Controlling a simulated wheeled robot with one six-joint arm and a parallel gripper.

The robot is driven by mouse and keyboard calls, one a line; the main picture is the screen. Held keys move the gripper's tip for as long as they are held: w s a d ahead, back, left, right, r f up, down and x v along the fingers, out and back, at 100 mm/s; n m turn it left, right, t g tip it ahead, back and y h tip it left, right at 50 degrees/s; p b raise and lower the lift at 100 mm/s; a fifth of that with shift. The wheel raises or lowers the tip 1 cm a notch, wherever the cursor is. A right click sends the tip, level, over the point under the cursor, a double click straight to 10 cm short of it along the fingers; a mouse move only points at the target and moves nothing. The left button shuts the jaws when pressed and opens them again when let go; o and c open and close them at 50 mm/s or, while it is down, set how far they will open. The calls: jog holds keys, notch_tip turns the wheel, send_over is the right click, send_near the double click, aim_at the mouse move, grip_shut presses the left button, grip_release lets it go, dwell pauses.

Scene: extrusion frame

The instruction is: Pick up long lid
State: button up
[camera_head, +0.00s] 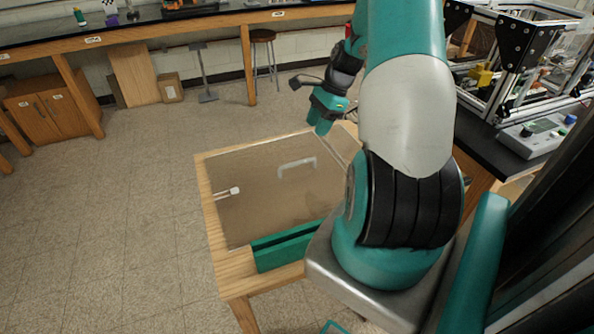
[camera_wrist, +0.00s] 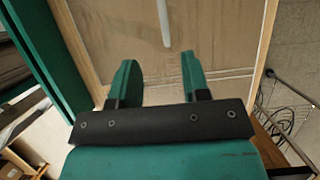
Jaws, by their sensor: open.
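The long lid (camera_head: 250,205) looks like a wide, flat, brownish see-through panel lying on the wooden table. A white bar handle (camera_head: 297,165) stands on it. My gripper (camera_head: 322,130) is above the table's far right part, beyond the handle and to its right. In the wrist view, my gripper (camera_wrist: 159,72) has its two green fingers apart with nothing between them. The lid (camera_wrist: 115,40) fills much of that view behind the fingers. The white handle (camera_wrist: 163,22) shows ahead of the finger gap, apart from the fingers. My arm hides the right part of the table.
A green long part (camera_head: 285,246) lies along the table's near edge. A small white piece (camera_head: 234,191) is at the lid's left side. A metal-framed machine (camera_head: 500,60) and a control box (camera_head: 537,134) stand on the right bench. The floor on the left is clear.

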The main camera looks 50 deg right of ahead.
aim_at(297, 163)
jog(key=p+x, duration=0.1)
jog(key=x, duration=0.7)
jog(key=shift+a+f+p, duration=0.15)
jog(key=shift+f+p, duration=0.15)
jog(key=shift+p, duration=0.05)
jog(key=shift+w+p+x, duration=0.15)
jog(key=shift+p+x, duration=0.45)
jog(key=shift+x, duration=0.75)
jog(key=shift+w+p+x, duration=0.15)
jog(key=shift+p+x, duration=0.45)
jog(key=shift+x, duration=0.7)
grip_shut()
jog(key=shift+r, duration=0.1)
